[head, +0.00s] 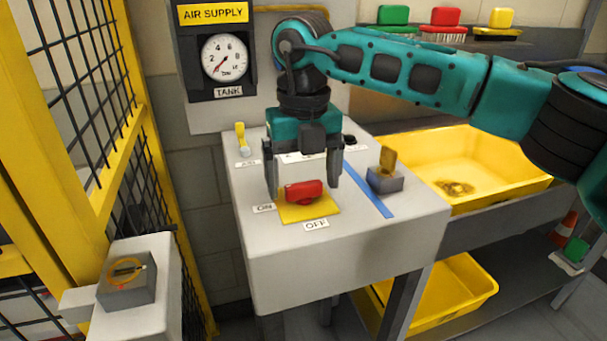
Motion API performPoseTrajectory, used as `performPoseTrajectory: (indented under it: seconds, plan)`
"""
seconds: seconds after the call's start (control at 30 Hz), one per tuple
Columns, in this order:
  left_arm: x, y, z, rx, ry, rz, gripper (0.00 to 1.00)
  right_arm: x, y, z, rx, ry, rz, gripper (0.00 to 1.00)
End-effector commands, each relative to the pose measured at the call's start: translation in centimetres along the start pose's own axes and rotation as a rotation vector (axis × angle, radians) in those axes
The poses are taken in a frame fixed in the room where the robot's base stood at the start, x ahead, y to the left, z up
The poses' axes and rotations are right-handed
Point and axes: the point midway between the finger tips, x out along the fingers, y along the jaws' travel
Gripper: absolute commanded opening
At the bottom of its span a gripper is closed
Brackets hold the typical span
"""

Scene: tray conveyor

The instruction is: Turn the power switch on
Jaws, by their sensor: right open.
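The red power switch (304,191) sits on a yellow plate (320,209) on top of a grey control box (340,247). An ON label (264,208) lies left of the plate and an OFF label (316,225) in front of it. The red handle lies crosswise, roughly left to right. My right gripper (303,190) points down over the switch, open, with one finger on each side of the red handle. Whether the fingers touch it, I cannot tell. My left gripper is not in view.
A yellow lever (240,137), a black knob (349,141) and a grey block with a yellow lever (386,172) stand on the same box. A pressure gauge (225,57) hangs behind. A yellow mesh fence (120,190) is at left, yellow bins (500,190) at right.

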Motion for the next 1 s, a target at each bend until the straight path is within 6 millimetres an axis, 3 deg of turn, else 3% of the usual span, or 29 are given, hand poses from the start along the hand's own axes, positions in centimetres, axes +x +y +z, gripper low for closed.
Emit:
performPoseTrajectory:
  seconds: [0.27,0.7,1.0]
  plan:
    - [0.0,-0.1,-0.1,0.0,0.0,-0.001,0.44,-0.7,0.0,0.0,-0.001,0.0,0.0,0.89]
    - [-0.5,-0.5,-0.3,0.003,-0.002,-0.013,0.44,-9.7,0.0,0.0,0.0,-0.002,0.001,0.89]
    - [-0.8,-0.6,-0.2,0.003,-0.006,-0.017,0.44,-12.8,0.0,0.0,-0.001,0.0,0.0,0.89]
